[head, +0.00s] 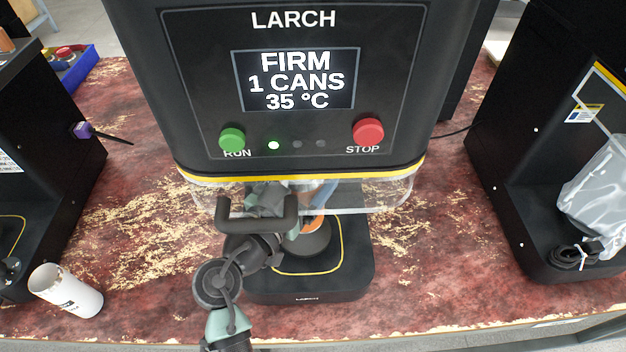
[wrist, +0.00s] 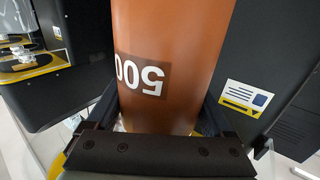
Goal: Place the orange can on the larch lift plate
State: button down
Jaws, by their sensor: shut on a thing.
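The orange can (wrist: 175,50) fills the middle of the wrist view, with an upside-down "500" label on its side. My gripper (wrist: 161,112) is shut on it, one finger on each side. In the head view only a small orange part of the can (head: 317,222) shows under the clear guard of the larch machine (head: 296,172), beside my gripper (head: 290,205). The larch lift plate (head: 310,242) is a dark round disc inside a yellow outline, partly covered by my arm. The can is over or at the plate's back part; whether it touches the plate cannot be told.
The larch screen (head: 297,79) reads "FIRM 1 CANS 35 °C". A clear guard (head: 385,195) hangs above the base. Black machines stand either side; a plastic bag (head: 598,195) covers part of the right one.

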notch_tip(320, 180, down, 4)
jog(key=shift+f, duration=0.1)
jog(key=shift+w+f, duration=0.2)
jog(key=shift+f, duration=0.1)
jog(key=shift+f, duration=0.1)
grip_release()
jog(key=shift+f, duration=0.1)
jog(key=shift+r, duration=0.2)
jog(key=b+v, duration=0.2)
jog(key=v, duration=1)
jog(key=shift+f, duration=0.1)
